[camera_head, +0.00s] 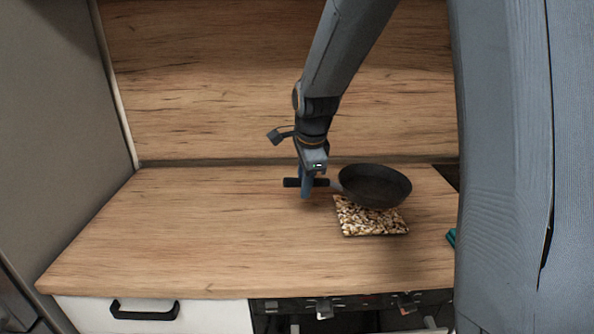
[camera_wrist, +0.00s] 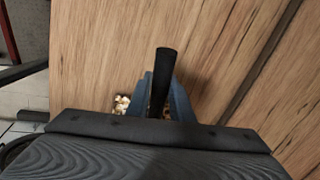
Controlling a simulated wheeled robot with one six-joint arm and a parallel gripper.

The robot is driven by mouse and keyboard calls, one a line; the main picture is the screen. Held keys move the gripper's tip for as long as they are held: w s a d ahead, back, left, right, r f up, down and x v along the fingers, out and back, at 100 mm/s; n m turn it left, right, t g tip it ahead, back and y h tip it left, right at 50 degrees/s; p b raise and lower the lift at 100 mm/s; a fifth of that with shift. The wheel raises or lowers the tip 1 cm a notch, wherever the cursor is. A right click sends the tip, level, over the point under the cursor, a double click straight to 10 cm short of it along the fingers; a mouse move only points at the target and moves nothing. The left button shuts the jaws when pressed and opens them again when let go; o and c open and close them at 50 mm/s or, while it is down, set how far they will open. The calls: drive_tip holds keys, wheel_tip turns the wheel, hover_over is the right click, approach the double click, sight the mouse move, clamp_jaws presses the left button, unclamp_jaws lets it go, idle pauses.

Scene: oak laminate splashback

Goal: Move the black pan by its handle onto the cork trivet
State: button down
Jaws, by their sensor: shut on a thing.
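The black pan (camera_head: 375,184) is at the right of the counter in the head view. Its handle (camera_head: 291,182) points left and also shows in the wrist view (camera_wrist: 165,62). My gripper (camera_head: 306,190) is shut on the handle, with a blue finger on each side of it in the wrist view (camera_wrist: 160,98). The cork trivet (camera_head: 371,222) is a speckled brown and cream square on the counter. The pan overlaps the trivet's far part in the head view. Whether the pan touches it I cannot tell. A bit of the trivet shows in the wrist view (camera_wrist: 122,103).
The wooden counter (camera_head: 190,230) is clear to the left and in front. The wooden splashback (camera_head: 210,90) rises close behind my gripper. A teal item (camera_head: 451,237) lies at the right, partly hidden by my own body. A drawer with a black handle (camera_head: 145,309) is below the counter.

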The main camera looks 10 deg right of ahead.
drive_tip(key=shift+w+r, duration=0.1)
drive_tip(key=shift+w, duration=0.3)
drive_tip(key=shift+s+a, duration=0.1)
drive_tip(key=shift+a, duration=0.05)
drive_tip(key=shift+f+b, duration=1.8)
drive_tip(key=shift+f, duration=1.55)
drive_tip(key=shift+f+b, duration=0.3)
drive_tip(key=shift+f, duration=0.25)
drive_tip(key=c, duration=1.5)
unclamp_jaws()
